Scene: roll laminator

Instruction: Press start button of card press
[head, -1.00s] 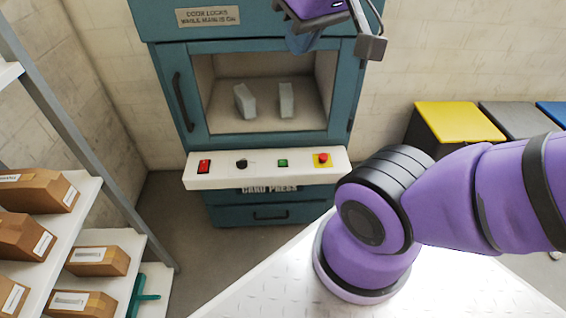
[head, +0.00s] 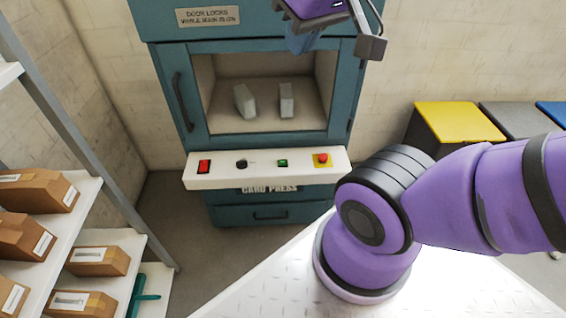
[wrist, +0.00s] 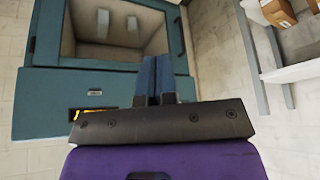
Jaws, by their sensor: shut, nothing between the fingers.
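The card press (head: 266,206) is a teal cabinet against the back wall, with a windowed chamber and a white control panel (head: 222,182) below it. From left to right the panel has a red rocker switch (head: 204,166), a black knob (head: 241,163), a small green button (head: 283,163), and a red mushroom button (head: 322,158) on a yellow plate. My gripper (head: 300,46) is at the top, in front of the upper cabinet and well above the panel. In the wrist view its blue fingers (wrist: 154,72) are together and empty. The panel does not show there.
Two grey blocks (head: 286,100) stand in the chamber. A shelf (head: 60,240) with brown boxes is at the left. Bins with yellow (head: 458,120), grey and blue lids stand at the right. The wrist view shows a small orange-lit display (wrist: 90,115) on the cabinet.

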